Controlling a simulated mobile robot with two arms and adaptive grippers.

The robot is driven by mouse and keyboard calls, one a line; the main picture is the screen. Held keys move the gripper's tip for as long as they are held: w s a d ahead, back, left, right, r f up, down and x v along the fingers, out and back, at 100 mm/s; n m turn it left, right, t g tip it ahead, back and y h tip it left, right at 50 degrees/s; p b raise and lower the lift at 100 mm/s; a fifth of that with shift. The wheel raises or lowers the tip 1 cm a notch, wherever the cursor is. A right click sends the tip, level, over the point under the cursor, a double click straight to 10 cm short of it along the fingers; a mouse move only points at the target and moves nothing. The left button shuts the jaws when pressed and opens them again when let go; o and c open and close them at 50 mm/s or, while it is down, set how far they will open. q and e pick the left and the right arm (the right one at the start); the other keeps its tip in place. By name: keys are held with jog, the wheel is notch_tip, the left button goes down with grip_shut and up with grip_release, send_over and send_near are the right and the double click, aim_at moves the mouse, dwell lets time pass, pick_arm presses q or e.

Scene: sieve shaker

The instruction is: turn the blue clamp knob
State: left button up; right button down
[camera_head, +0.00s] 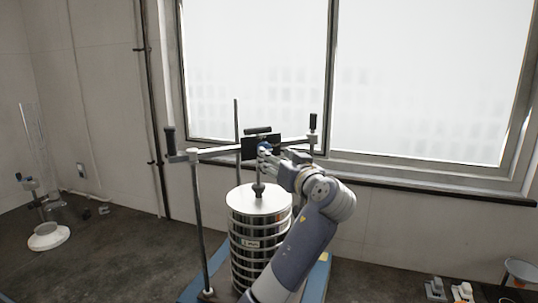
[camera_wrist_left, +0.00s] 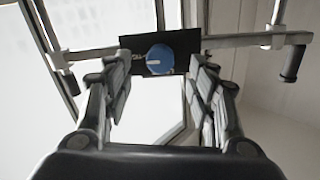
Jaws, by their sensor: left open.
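The blue clamp knob (camera_wrist_left: 159,58) is round with a pale pointer mark. It sits on a black plate (camera_wrist_left: 133,43) on the crossbar (camera_wrist_left: 228,42). In the head view only a little blue of the knob (camera_head: 264,146) shows by the black plate, the rest hidden by my gripper. My left gripper (camera_head: 268,154) is at the crossbar, in front of the knob. In the left wrist view its two fingers are apart, and the knob shows between the fingertips with a gap on each side. I cannot tell how deep between them it is. My right gripper is not in view.
The steel sieve stack (camera_head: 257,225) stands under the crossbar on a blue base (camera_head: 318,281). Upright rods with black handles (camera_head: 170,141) flank it. Glassware and a white dish (camera_head: 48,237) are at left; small items (camera_head: 435,288) are at lower right. A window is behind.

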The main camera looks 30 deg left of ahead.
pick_arm(q)
jog(key=v, duration=0.5)
jog(key=shift+s+d, duration=0.15)
jog(key=shift+d, duration=0.05)
